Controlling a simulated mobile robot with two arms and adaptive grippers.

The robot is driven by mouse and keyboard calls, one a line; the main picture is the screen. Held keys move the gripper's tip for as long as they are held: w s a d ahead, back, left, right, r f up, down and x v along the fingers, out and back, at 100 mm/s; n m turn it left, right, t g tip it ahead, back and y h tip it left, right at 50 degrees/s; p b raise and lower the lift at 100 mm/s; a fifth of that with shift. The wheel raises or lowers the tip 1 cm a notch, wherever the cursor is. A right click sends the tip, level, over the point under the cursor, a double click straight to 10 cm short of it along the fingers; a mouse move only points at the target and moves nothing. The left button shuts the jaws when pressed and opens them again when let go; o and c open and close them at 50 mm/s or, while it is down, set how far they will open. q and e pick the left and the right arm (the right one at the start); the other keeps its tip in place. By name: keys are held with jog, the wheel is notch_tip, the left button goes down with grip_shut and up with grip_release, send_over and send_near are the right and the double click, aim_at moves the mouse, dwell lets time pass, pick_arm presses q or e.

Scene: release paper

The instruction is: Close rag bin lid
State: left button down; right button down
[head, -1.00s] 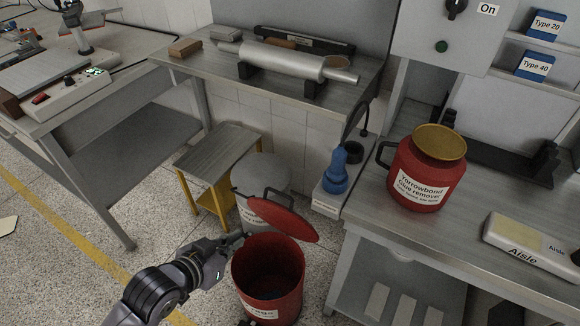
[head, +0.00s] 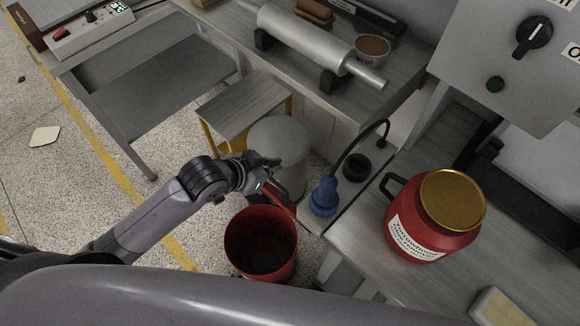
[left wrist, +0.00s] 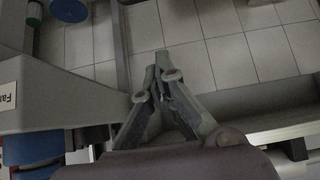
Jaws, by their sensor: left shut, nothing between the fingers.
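The red rag bin (head: 235,245) stands open on the floor, its dark inside visible. Its red lid (head: 285,204) is raised at the bin's far right side, seen nearly edge-on. My left gripper (head: 272,163) is at the lid's upper left end, over the grey bin behind; I cannot tell whether it touches the lid. In the left wrist view the two fingers (left wrist: 158,75) meet at their tips with nothing between them. The lid is not clearly seen there. My right gripper is not in view.
A grey bin (head: 285,138) stands right behind the rag bin. A small yellow-legged table (head: 240,103) is beside it. A blue bottle (head: 324,197) and a red glue remover container (head: 430,220) are to the right. Open floor (head: 80,190) lies left.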

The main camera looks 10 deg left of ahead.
pick_arm(q)
notch_tip(320, 180, down, 8)
jog(key=w+d, duration=0.1)
jog(key=w, duration=0.1)
jog(key=shift+w+d+p, duration=0.15)
jog(key=shift+d+p, duration=0.1)
jog(key=shift+p, duration=0.15)
jog(key=shift+f, duration=0.1)
